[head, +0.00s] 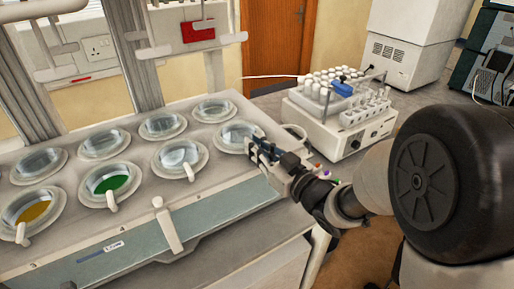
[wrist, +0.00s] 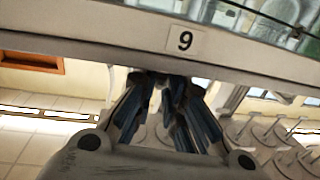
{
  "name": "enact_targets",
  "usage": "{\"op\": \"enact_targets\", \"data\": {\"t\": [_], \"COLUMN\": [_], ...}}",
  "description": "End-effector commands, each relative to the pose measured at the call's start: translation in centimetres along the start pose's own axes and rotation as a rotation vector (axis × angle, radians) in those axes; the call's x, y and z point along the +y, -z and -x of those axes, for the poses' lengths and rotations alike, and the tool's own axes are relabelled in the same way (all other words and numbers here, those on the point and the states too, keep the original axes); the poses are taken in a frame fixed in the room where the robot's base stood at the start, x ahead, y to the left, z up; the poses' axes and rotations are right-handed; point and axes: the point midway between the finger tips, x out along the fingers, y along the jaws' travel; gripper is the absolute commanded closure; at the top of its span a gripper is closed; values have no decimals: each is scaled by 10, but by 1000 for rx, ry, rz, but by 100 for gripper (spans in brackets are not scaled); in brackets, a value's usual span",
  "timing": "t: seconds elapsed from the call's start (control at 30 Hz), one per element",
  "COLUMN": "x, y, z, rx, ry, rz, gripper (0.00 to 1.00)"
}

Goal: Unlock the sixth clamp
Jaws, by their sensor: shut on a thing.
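The tablet tester (head: 215,200) has two rows of round vessels in its top, with small white clamp levers at the front rims. A lever (head: 112,200) stands at the green vessel (head: 108,182), and another (head: 188,172) at the clear vessel to its right. My gripper (head: 256,150) is at the front right edge of the rightmost front vessel (head: 236,137). Its dark fingers are closed together on a small part there, seemingly that vessel's clamp, mostly hidden by the fingers.
A white bench instrument with several vials (head: 340,105) stands behind and right of my gripper. A larger white handle (head: 166,225) sticks up at the tester's front panel. Rods and a head unit hang above the back row.

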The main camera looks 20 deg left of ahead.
Motion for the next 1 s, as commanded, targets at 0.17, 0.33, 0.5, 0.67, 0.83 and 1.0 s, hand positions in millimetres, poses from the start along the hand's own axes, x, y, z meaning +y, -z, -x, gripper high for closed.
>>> {"op": "enact_targets", "data": {"t": [0.17, 0.33, 0.5, 0.67, 0.83, 1.0], "x": [2, 1, 1, 1, 1, 1], "y": [3, 3, 2, 3, 2, 1], "z": [-1, 0, 0, 0, 0, 0], "rx": [5, 4, 4, 4, 2, 1], "ry": [103, 146, 147, 146, 146, 145], "rz": [3, 2, 2, 2, 2, 1], "gripper": [100, 100, 100, 85, 73, 69]}}
